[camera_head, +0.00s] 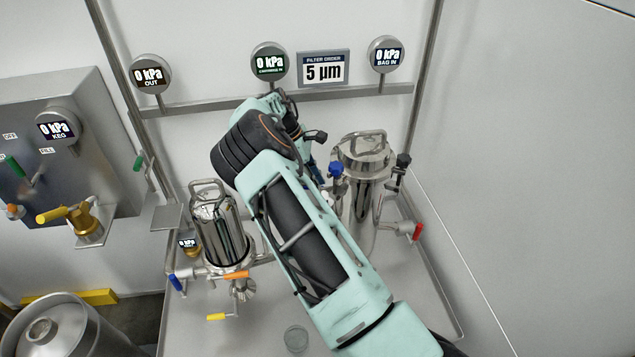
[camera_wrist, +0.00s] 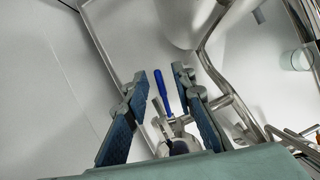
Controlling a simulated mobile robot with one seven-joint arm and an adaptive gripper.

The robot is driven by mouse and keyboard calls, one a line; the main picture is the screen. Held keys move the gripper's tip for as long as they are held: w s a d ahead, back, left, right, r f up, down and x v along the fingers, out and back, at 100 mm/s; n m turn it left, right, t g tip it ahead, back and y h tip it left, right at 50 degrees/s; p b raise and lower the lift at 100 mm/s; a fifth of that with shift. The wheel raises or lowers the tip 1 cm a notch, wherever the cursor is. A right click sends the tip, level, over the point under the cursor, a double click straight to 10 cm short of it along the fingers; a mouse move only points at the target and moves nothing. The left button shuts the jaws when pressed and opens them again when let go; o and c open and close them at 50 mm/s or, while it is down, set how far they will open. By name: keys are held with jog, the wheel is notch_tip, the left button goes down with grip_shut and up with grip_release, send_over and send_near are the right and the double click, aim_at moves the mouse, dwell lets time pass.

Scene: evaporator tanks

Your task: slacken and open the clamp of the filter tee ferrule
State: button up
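In the wrist view my gripper (camera_wrist: 160,74) is open, its two dark blue fingers spread apart. Beyond and between the fingers is a small metal fitting (camera_wrist: 173,128), perhaps the clamp; I cannot tell whether it is closed or slack. A blue handle (camera_wrist: 161,90) stands up beside it. I see no finger clearly touching either one.
The left filter housing (camera_head: 219,232) has an orange handle (camera_head: 234,275) and a yellow handle (camera_head: 216,317). A red handle (camera_head: 418,231) juts out at right. Gauges and a "5 µm" sign (camera_head: 324,70) line the wall rail. A small round disc (camera_head: 296,339) lies on the counter. Pipes run close to the right finger.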

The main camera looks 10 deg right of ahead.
grip_shut()
jog(key=shift+s+m, duration=0.1)
jog(key=shift+m, duration=0.3)
dwell(0.4)
jog(key=shift+s+a+m+g+y+b, duration=0.2)
jog(key=shift+s+a+m+g+y, duration=0.5)
jog(key=shift+m, duration=1.85)
jog(key=shift+s+a+m+g+y+b, duration=0.25)
jog(key=shift+s+a+m+g+y, duration=0.45)
jog(key=shift+m, duration=1.9)
jog(key=shift+s+a+m+g+y+b, duration=0.3)
jog(key=shift+a+m+y, duration=0.7)
jog(key=shift+m, duration=1.55)
jog(key=shift+a, duration=0.15)
